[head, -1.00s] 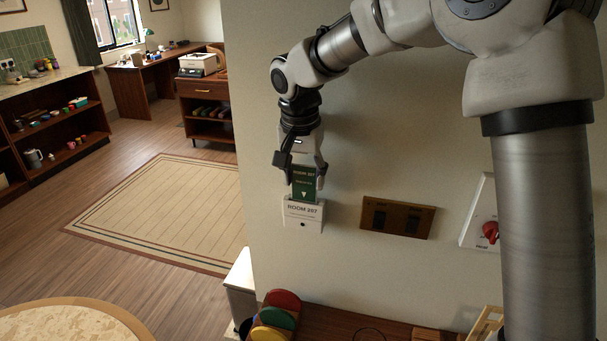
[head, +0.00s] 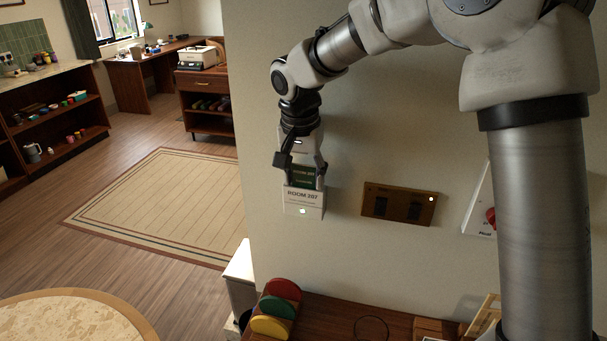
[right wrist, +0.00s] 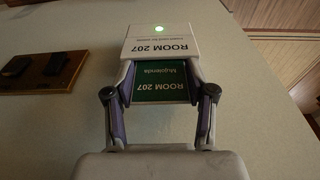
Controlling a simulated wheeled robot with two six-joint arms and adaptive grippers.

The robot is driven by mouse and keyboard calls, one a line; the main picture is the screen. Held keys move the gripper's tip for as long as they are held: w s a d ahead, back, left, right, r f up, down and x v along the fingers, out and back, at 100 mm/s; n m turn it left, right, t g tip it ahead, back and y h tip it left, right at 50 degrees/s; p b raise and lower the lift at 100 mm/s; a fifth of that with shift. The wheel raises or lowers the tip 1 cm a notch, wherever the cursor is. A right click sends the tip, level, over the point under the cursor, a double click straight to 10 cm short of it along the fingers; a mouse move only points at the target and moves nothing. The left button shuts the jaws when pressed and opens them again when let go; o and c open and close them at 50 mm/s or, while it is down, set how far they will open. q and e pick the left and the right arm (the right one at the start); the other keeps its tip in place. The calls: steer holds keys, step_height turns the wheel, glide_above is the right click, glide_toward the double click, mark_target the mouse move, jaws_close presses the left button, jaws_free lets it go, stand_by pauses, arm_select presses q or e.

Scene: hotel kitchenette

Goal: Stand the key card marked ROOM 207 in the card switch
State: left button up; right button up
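The green key card (head: 303,176) marked ROOM 207 stands upright in the white card switch (head: 303,200) on the wall, its lower part hidden inside the switch. The switch also reads ROOM 207, and a small green light glows on its front. My right gripper (head: 304,182) is at the top of the switch with a finger on each side of the card. In the right wrist view, the fingers (right wrist: 160,92) flank the card (right wrist: 161,82) and reach the near edge of the switch (right wrist: 160,42). My left gripper is in neither view.
A brown switch panel (head: 399,205) with a small lit light is on the wall right of the card switch. A white plate with a red knob (head: 491,217) is farther right. Below, red, green and yellow discs (head: 276,309) stand on a wooden shelf top (head: 335,318).

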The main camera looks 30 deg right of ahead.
steer(key=o, duration=0.5)
step_height(320, 180, up, 12)
steer(key=s+a, duration=0.1)
steer(key=shift+a, duration=0.25)
steer(key=shift+s+f, duration=0.1)
steer(key=shift+f, duration=0.05)
